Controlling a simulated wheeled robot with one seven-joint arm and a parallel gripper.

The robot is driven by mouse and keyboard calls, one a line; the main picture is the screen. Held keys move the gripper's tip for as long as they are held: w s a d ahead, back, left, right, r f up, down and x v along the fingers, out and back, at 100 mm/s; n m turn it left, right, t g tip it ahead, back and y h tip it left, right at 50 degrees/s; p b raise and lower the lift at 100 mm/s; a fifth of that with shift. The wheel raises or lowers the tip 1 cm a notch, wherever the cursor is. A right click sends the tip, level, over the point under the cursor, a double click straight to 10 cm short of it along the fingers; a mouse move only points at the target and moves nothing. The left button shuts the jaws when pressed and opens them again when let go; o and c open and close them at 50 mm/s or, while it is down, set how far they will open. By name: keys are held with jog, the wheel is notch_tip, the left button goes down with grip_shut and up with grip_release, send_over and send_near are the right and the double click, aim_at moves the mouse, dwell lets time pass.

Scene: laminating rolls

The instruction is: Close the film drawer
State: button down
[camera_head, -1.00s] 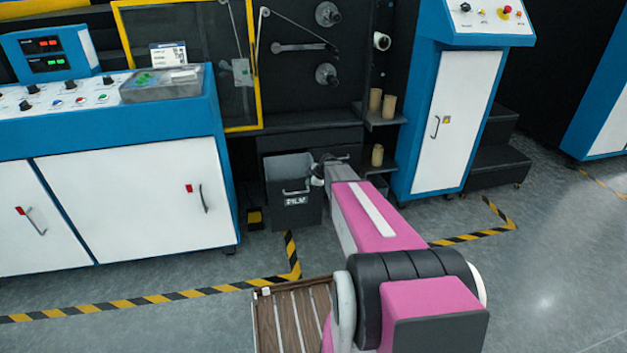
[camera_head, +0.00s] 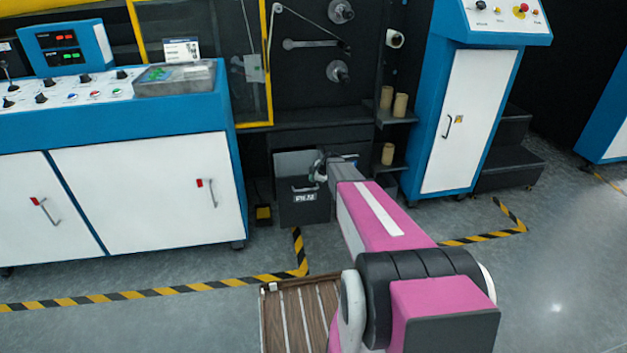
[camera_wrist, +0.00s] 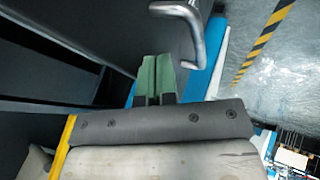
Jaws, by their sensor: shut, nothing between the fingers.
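The film drawer (camera_head: 303,211) is a dark grey box with a white FILM label and a metal bar handle on its front. It stands pulled out below the black machine, and its lighter inside shows from above. My gripper (camera_head: 318,170) is at the drawer's upper right side, by the front edge, partly hidden by my own arm. In the wrist view, the green fingertips (camera_wrist: 156,75) are together and empty. A metal bar handle (camera_wrist: 190,28) shows just beyond them, apart from them in the picture. Whether my gripper touches the drawer I cannot tell.
A blue and white control cabinet (camera_head: 155,190) stands left of the drawer. A shelf with several cardboard cores (camera_head: 400,106) and another blue and white cabinet (camera_head: 458,125) are to the right.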

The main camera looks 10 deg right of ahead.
jog(key=w, duration=2.6)
jog(key=shift+w, duration=0.35)
